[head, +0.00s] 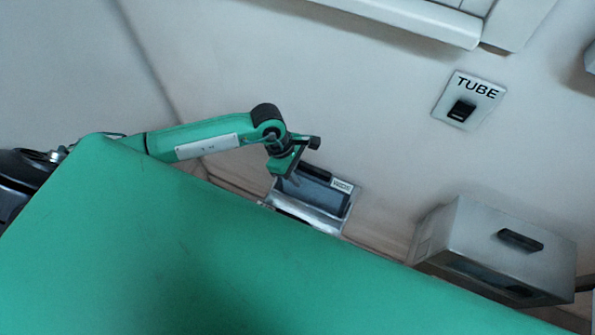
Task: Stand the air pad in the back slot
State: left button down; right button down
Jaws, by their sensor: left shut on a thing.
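My left gripper (294,168) reaches in from the left, at the end of the green arm, and points down. It is shut at the upper left edge of a dark flat panel, which I take to be the air pad (322,194). The pad shows within a silver-edged holder (344,213) with a small white label at its upper right. Whether the pad is in a slot or just above one I cannot tell. The holder's lower part is hidden behind the green foreground. My right gripper is not in view.
A steel box (470,240) with a dark handle stands to the right of the holder. A plate marked TUBE (469,100) with a black switch is on the pale wall. A pale ledge (420,15) runs along the top. The space between holder and ledge looks clear.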

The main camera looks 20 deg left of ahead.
pick_arm(q)
jog(key=shift+f+b, duration=1.25)
jog(key=shift+f, duration=0.05)
jog(key=c, duration=1.1)
grip_release()
jog(key=shift+o, duration=0.2)
jog(key=b+v, duration=0.3)
jog(key=v, duration=1)
jog(key=shift+a+r, duration=0.1)
jog(key=shift+r, duration=0.3)
